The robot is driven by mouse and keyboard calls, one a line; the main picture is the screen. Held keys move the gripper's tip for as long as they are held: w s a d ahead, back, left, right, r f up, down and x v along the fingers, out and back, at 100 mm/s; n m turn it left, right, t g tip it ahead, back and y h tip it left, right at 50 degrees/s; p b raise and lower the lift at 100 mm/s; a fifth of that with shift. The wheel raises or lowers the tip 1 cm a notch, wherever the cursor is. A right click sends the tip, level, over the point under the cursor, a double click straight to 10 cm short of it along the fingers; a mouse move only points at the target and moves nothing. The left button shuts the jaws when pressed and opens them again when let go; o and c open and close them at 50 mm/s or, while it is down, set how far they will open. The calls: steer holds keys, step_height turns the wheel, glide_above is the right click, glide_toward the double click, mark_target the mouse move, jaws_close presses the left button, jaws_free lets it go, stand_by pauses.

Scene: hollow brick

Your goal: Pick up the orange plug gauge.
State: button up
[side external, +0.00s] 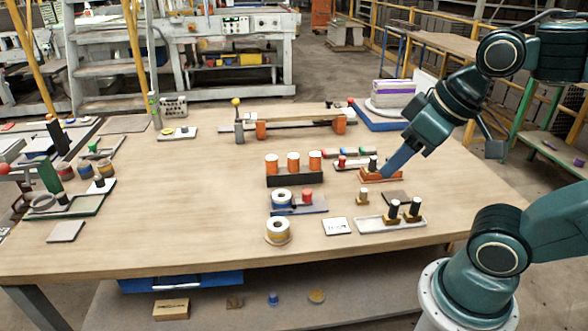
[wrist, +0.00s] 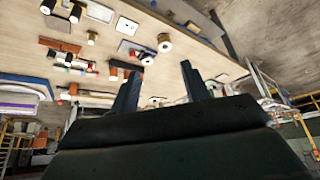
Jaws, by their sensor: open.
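I cannot tell for sure which piece is the orange plug gauge. A likely one is the small dark-topped piece (side external: 373,163) standing on an orange base (side external: 380,177) right of the table's middle.
A dark rack (side external: 290,179) with several orange, white-topped cylinders stands to the left. A long fixture (side external: 290,124) lies behind. The table's left middle (side external: 170,190) is clear.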

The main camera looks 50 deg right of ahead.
steer(key=w+d+r+m+g, duration=0.1)
steer(key=w+r+m, duration=0.15)
steer(key=w, duration=0.35)
steer(key=w+d+r+m, duration=0.1)
steer(key=w+d+r, duration=0.15)
steer(key=w, duration=0.35)
steer(key=m+g+h, duration=0.1)
steer(key=m+g, duration=0.3)
steer(key=m, duration=0.4)
glide_above(271, 157)
steer(key=s+a, duration=0.1)
step_height(271, 157, down, 16)
steer(key=shift+a+f, duration=0.15)
steer(key=shift+a, duration=0.05)
steer(key=shift+f, duration=0.1)
steer(key=shift+w+d+f, duration=0.1)
steer(key=shift+d+f, duration=0.05)
steer(key=shift+f, duration=1.25)
steer(key=shift+w+d+f, duration=0.1)
steer(key=shift+d+f, duration=0.05)
steer(key=shift+f, duration=1.2)
steer(key=shift+d+f, duration=0.15)
steer(key=shift+f, duration=1.25)
